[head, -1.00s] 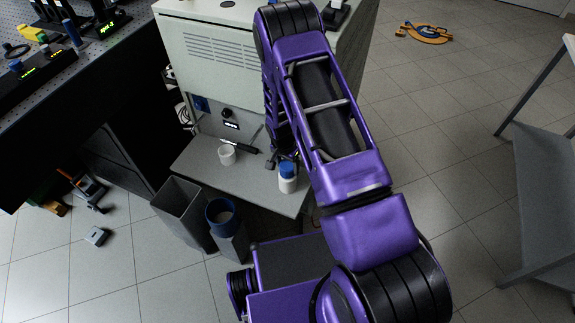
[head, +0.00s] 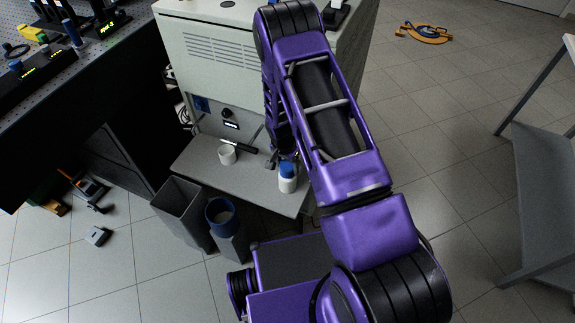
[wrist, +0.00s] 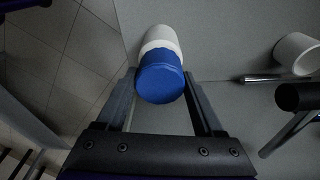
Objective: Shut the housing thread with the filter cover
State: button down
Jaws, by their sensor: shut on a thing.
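The filter cover, which I take to be the blue cap (wrist: 161,80), sits between my fingertips in the wrist view. It also shows in the head view (head: 286,168). My gripper (wrist: 160,88) is shut on it. Below it is a white round body (wrist: 160,38), which I take to be the housing; it stands upright on the grey shelf in the head view (head: 287,185). The cover hides the thread. I cannot tell whether a gap is left between cover and housing. My arm hides most of the gripper in the head view.
A white cup (head: 227,155) and a slim dark tool (head: 238,146) are left of the housing on the shelf (head: 205,172). The white machine (head: 215,60) rises behind. Grey bins (head: 180,213) stand below the front edge.

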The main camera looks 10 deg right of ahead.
dwell(0.4)
jog(key=shift+f+m+b, duration=0.3)
jog(key=shift+m+b, duration=0.3)
jog(key=shift+b, duration=0.2)
jog(key=shift+m+b, duration=0.45)
jog(key=shift+m, duration=0.25)
jog(key=shift+r+m+g, duration=0.25)
jog(key=shift+m+g, duration=0.05)
jog(key=shift+m, duration=0.8)
jog(key=shift+h, duration=0.3)
jog(key=m, duration=0.4)
jog(key=shift+m+g, duration=0.4)
